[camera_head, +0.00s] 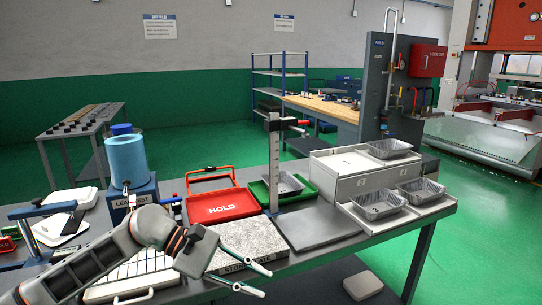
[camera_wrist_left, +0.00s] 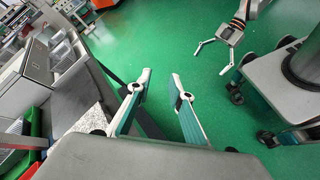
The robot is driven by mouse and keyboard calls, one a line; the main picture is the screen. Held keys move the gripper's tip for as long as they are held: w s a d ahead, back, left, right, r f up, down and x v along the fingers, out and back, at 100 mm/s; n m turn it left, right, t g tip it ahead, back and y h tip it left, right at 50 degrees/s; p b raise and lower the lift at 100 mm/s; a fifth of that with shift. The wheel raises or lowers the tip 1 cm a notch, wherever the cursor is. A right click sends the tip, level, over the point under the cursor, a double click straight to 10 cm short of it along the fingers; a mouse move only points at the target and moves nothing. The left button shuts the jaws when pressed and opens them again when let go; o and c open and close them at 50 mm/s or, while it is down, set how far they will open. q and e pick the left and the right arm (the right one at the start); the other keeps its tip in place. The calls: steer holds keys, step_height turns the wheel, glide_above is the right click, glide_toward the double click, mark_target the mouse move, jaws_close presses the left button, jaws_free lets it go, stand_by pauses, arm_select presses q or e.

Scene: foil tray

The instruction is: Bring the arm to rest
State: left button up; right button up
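My left gripper (camera_head: 267,284) reaches in from the lower left, in front of the speckled stone block (camera_head: 255,238) at the bench's front edge. Its two fingers are spread apart with nothing between them. In the left wrist view the fingers of my left gripper (camera_wrist_left: 161,76) also stand apart, over green floor. My right gripper (camera_wrist_left: 210,62) shows there at the upper right, its thin fingers spread and empty, over the floor. Foil trays (camera_head: 378,206) sit on the grey stand at the right, and another foil tray (camera_head: 286,184) lies in the green tray.
The bench holds a red HOLD tray (camera_head: 222,205), a blue leak-test station (camera_head: 133,198), a height gauge post (camera_head: 274,165) and a dark flat plate (camera_head: 320,228). Green floor (camera_head: 480,235) is open to the right of the bench. A wheeled base (camera_wrist_left: 270,90) stands right in the wrist view.

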arm_select(q)
steer(key=s+d+r+n+t+h, duration=0.1)
steer(key=s+d+r+n+h, duration=0.1)
steer(key=s+d+n+h, duration=0.45)
steer(key=w+a+f+m+t+y+p, duration=0.1)
steer(key=a+f+m+t+y, duration=0.55)
steer(key=m, duration=1.05)
steer(key=w+a+f+m+t+y+p, duration=0.1)
steer(key=w+a+f+m+t+y, duration=0.15)
steer(key=a+f+m+t, duration=1.1)
steer(key=s+a+f+n+g+y, duration=0.3)
steer(key=s+f+n+g+y, duration=0.4)
steer(key=s+f, duration=0.7)
steer(key=s+n+g, duration=0.2)
steer(key=s+n, duration=0.1)
steer(key=s, duration=0.1)
steer(key=shift+f+g, duration=0.15)
steer(key=shift+g, duration=0.15)
arm_select(e)
steer(key=shift+s+a+r+g, duration=0.3)
steer(key=shift+s+a+r, duration=0.15)
steer(key=shift+s, duration=0.25)
arm_select(q)
steer(key=shift+a, duration=0.1)
arm_select(e)
steer(key=shift+w+r, duration=0.1)
steer(key=shift+r, duration=0.1)
